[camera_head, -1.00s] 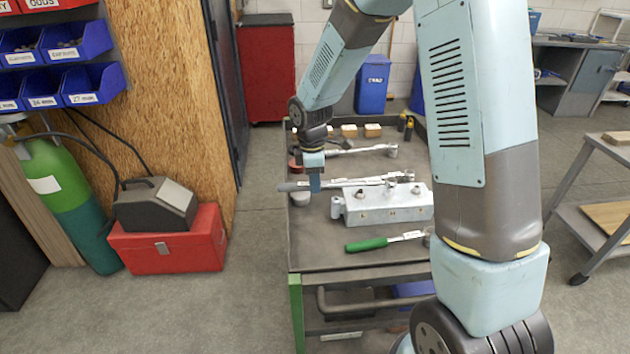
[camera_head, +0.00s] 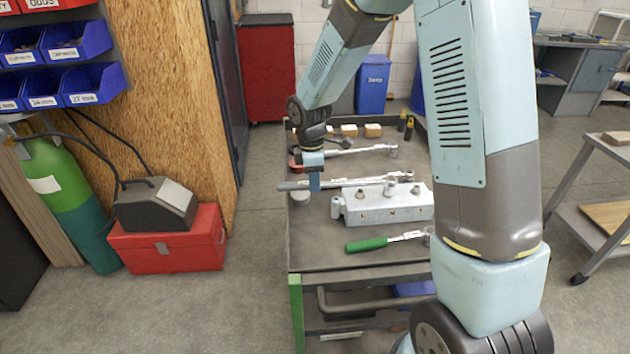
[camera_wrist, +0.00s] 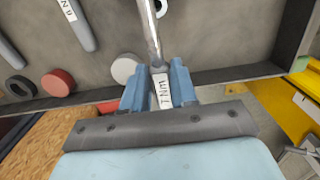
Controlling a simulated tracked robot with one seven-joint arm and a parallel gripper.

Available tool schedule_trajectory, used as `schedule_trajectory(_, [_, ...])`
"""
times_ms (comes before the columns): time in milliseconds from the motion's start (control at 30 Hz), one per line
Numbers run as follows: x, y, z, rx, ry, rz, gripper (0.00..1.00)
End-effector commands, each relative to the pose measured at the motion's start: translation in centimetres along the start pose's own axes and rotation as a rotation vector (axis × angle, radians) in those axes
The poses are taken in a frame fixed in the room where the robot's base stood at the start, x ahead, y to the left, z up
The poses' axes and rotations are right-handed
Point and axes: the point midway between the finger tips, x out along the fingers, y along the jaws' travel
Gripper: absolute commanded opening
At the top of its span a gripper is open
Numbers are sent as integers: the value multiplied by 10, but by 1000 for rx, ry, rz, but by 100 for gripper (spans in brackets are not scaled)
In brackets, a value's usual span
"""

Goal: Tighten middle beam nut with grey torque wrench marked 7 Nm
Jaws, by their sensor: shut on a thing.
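My gripper (camera_head: 314,181) is shut on a torque wrench with a grey handle (camera_head: 291,186). In the wrist view its two blue fingers (camera_wrist: 158,88) close around the wrench, and a white label (camera_wrist: 160,90) shows between them; it seems to read 7 Nm. The wrench's metal shaft (camera_head: 350,181) runs right to a head (camera_head: 404,177) over the back of the grey metal beam (camera_head: 388,210). Nuts stand on the beam, the left one (camera_head: 361,193) and the middle one (camera_head: 389,189) among them. Whether the head touches a nut cannot be told.
A green-handled wrench (camera_head: 367,244) lies in front of the beam. Another wrench (camera_head: 365,150) lies behind on the cart (camera_head: 310,255). Small wooden blocks (camera_head: 350,130) stand at the back. In the wrist view, a red disc (camera_wrist: 58,82) and a white disc (camera_wrist: 124,69) are near my gripper.

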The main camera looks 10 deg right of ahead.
Motion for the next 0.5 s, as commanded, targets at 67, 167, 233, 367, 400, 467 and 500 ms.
schedule_trajectory(67, [-2,0,0,-1,-3,1,0])
schedule_trajectory(167, [-2,0,0,-1,-4,1,0])
schedule_trajectory(233, [-2,0,0,-1,-4,1,0])
schedule_trajectory(367, [-2,0,0,-1,-4,1,0])
schedule_trajectory(400, [-3,0,0,-1,-4,1,0])
schedule_trajectory(467, [-4,0,0,-1,-4,2,0])
schedule_trajectory(500, [-5,0,0,-1,-4,2,0])
